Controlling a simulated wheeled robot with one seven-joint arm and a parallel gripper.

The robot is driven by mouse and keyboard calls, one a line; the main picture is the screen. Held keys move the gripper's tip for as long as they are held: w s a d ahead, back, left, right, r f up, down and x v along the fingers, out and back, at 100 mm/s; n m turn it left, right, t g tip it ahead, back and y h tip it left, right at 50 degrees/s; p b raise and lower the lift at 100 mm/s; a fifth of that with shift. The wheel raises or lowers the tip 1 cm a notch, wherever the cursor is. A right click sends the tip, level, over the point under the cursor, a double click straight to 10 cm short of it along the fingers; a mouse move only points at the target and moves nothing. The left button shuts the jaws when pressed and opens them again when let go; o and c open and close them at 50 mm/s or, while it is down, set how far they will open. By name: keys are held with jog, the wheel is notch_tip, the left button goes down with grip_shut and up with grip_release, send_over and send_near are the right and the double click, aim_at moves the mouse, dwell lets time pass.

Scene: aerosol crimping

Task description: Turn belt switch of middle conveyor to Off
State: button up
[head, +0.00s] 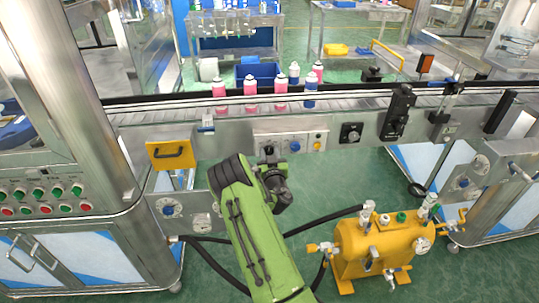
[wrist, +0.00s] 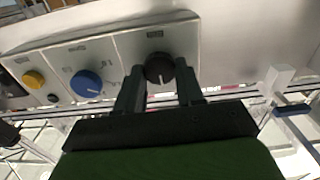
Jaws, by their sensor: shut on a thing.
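The conveyor's control panel (head: 305,141) is on the front side of the middle conveyor (head: 220,142). In the wrist view a black rotary knob (wrist: 158,68) with a pale pointer line is on this panel, taken to be the belt switch. My gripper (wrist: 160,80) has its two dark fingers on either side of the knob, closed on it. The knob's labels are too small to read. In the head view my gripper (head: 269,155) is at the panel's left end and covers most of the knob.
A blue knob (wrist: 86,83) and a yellow button (wrist: 33,79) share the panel. Pink-bodied cans (head: 251,92) and a blue can (head: 310,92) stand on the belt. A yellow tank (head: 375,250) with valves stands at the lower right. A yellow handled plate (head: 171,154) is left of my arm.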

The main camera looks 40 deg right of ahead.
jog(key=shift+n, duration=0.3)
jog(key=n+b, duration=0.1)
jog(key=n, duration=0.3)
jog(key=shift+a+n, duration=0.1)
jog(key=shift+n, duration=0.3)
jog(key=n, duration=0.4)
jog(key=shift+w+b, duration=0.1)
jog(key=shift+b, duration=0.3)
jog(key=shift+n, duration=0.3)
jog(key=o, duration=1)
jog(key=shift+o, duration=0.2)
jog(key=shift+f, duration=0.1)
